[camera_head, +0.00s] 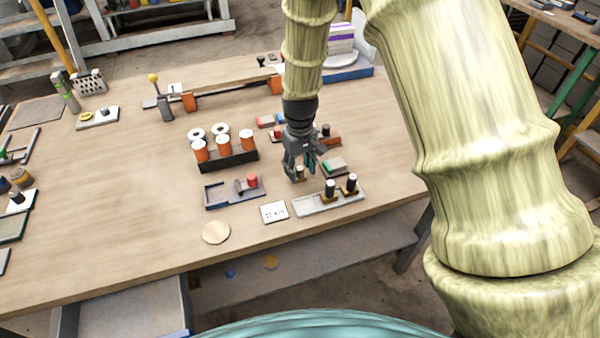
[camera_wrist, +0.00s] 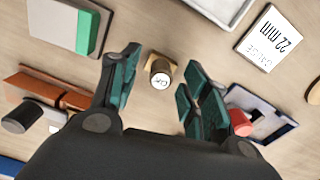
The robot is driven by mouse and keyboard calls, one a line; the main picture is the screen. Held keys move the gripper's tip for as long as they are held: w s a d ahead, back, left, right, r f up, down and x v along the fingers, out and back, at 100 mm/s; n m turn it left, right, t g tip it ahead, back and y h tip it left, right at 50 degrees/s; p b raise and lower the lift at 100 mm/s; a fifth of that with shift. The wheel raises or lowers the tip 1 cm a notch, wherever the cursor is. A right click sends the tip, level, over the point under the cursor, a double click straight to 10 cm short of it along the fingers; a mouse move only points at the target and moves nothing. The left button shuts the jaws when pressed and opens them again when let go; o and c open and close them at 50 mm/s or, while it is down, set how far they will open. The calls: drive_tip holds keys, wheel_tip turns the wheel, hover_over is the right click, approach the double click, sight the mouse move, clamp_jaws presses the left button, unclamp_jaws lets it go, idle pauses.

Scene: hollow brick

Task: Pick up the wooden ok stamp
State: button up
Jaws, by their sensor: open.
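The wooden ok stamp (camera_wrist: 160,78) stands on the table between my fingers in the wrist view. It has a dark handle with a white round top reading "OK" and a brown wooden base. My gripper (camera_wrist: 162,66) is open, one finger on each side of the stamp, with a visible gap on both sides. In the head view my gripper (camera_head: 303,168) points down at the table, and the stamp is mostly hidden behind its fingers.
A pale tray (camera_head: 312,207) with two dark-handled stamps (camera_head: 330,190) stands close by. A white "22 mm" gauge card (camera_wrist: 268,40), a blue fixture with a red knob (camera_head: 218,198) and a green-edged block (camera_wrist: 62,25) are around. Orange-and-white spools (camera_head: 201,151) stand left.

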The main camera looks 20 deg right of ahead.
drive_tip(key=shift+f, duration=0.5)
clamp_jaws()
drive_tip(key=shift+r, duration=0.15)
drive_tip(key=shift+r+b, duration=0.35)
drive_tip(key=shift+r, duration=0.6)
drive_tip(key=shift+s+r+b, duration=0.3)
drive_tip(key=shift+s+r, duration=0.2)
drive_tip(key=shift+r, duration=0.1)
drive_tip(key=s, duration=0.5)
drive_tip(key=s+d+r+b, duration=0.1)
drive_tip(key=s, duration=0.4)
drive_tip(key=s+b, duration=0.1)
drive_tip(key=s, duration=0.4)
drive_tip(key=shift+d+r, duration=0.2)
drive_tip(key=shift+r, duration=0.1)
